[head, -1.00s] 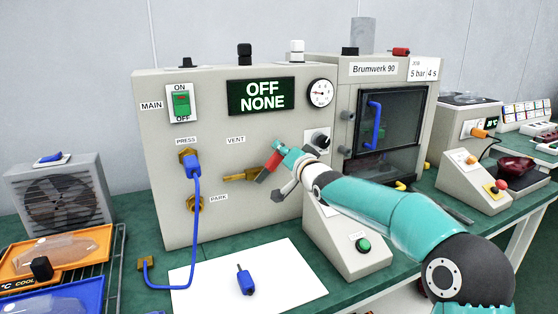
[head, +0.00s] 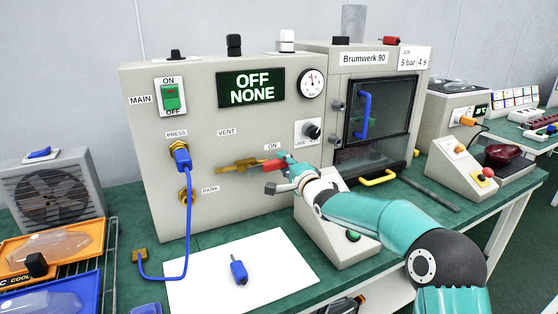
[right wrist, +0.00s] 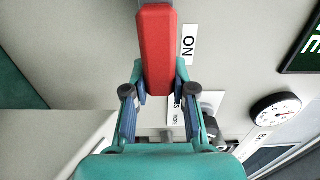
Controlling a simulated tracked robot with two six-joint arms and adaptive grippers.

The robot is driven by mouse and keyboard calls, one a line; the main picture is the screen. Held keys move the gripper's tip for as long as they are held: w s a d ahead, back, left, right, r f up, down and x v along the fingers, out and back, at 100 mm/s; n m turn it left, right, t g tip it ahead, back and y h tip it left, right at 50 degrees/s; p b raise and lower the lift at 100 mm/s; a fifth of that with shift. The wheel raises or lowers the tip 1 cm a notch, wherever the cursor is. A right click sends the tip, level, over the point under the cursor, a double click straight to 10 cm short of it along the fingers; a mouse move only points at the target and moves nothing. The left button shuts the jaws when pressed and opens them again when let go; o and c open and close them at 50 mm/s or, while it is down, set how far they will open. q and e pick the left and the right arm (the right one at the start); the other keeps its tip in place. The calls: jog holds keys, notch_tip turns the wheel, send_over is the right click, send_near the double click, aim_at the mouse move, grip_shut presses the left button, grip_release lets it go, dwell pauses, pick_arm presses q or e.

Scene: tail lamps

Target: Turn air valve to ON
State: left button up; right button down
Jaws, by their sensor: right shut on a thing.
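The air valve is a brass fitting (head: 236,167) on the front of the grey cabinet, with a red lever (head: 271,164) reaching right from it, nearly level. A white ON label (head: 271,146) sits just above the lever. In the right wrist view the red lever (right wrist: 156,50) runs up the picture, beside the ON label (right wrist: 189,45). My right gripper (head: 284,163) is shut on the lever's outer end, with a finger on each side in the right wrist view (right wrist: 160,90). My left gripper is not in view.
A pressure gauge (head: 312,83) and a black knob (head: 313,131) are on the cabinet near the valve. A blue hose (head: 187,220) hangs from the PRESS port. A blue plug (head: 239,272) lies on a white sheet (head: 280,262) below. The display (head: 251,90) reads OFF NONE.

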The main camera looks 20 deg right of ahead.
jog(key=shift+d+f, duration=0.1)
jog(key=shift+f, duration=0.5)
jog(key=c, duration=0.9)
grip_release()
jog(key=shift+s+r, duration=0.1)
jog(key=shift+r, duration=0.1)
jog(key=shift+s+r, duration=0.1)
jog(key=shift+s, duration=0.05)
jog(key=s, duration=0.7)
jog(key=s+d, duration=0.1)
jog(key=s, duration=0.3)
jog(key=shift+s, duration=0.3)
